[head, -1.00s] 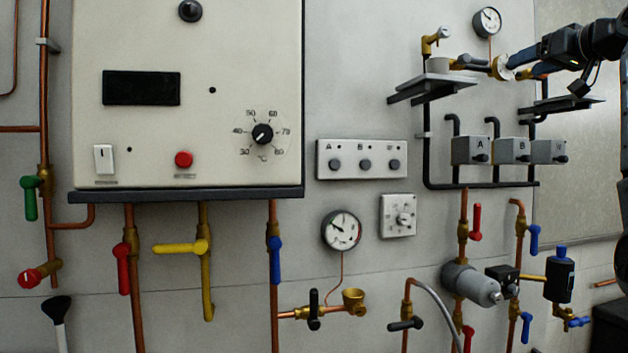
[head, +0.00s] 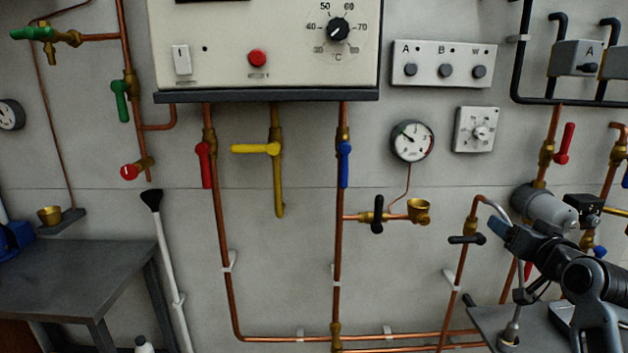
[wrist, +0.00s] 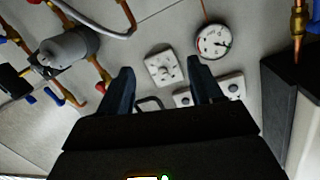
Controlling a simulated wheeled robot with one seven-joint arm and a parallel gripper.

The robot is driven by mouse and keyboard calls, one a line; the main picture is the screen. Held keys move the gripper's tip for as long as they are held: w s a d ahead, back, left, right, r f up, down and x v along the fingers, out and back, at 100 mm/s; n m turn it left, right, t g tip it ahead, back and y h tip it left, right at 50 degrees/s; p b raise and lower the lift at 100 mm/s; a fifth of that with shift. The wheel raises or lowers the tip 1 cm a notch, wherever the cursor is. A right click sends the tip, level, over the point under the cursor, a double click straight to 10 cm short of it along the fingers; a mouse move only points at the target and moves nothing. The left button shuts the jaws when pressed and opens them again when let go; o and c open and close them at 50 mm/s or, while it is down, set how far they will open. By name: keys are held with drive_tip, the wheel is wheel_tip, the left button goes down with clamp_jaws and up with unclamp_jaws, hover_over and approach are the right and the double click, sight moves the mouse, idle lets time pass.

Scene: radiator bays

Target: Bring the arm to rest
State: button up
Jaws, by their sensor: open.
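My gripper (head: 497,228) is at the lower right of the head view, in front of the wall piping and left of the grey pump. In the wrist view my gripper (wrist: 158,78) shows two dark fingers spread apart with nothing held between them. Beyond the fingers are a square dial plate (wrist: 164,68) and a round gauge (wrist: 213,41). Whether the fingertips touch the nearby pipe or black-handled valve (head: 466,240) cannot be told from the head view.
The boiler (head: 265,45) hangs above coloured valves. A grey pump (head: 545,207) sits among pipes at right. A small grey shelf (head: 485,318) lies below my arm. A dark table (head: 75,275) and a white-handled brush (head: 168,255) stand at left.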

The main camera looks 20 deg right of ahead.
drive_tip(key=s+a+f, duration=0.9)
drive_tip(key=a+f, duration=0.2)
drive_tip(key=f, duration=0.1)
drive_tip(key=s+a+f+n+y, duration=0.1)
drive_tip(key=s+a+f+n, duration=0.15)
drive_tip(key=s+a, duration=0.5)
drive_tip(key=s+a+f+n+y, duration=0.1)
drive_tip(key=s+a+f, duration=0.2)
drive_tip(key=s+a, duration=0.45)
drive_tip(key=s+a+r+n+y, duration=0.1)
drive_tip(key=s+a+r, duration=0.1)
drive_tip(key=s, duration=0.5)
drive_tip(key=s+a+r+n+y, duration=0.1)
drive_tip(key=s+a+r, duration=0.1)
drive_tip(key=s, duration=0.5)
drive_tip(key=s+a+r+n+y, duration=0.1)
drive_tip(key=s+r, duration=0.2)
drive_tip(key=s, duration=0.4)
drive_tip(key=shift+a+r+g, duration=0.3)
drive_tip(key=shift+a+g, duration=0.1)
drive_tip(key=shift+c, duration=0.3)
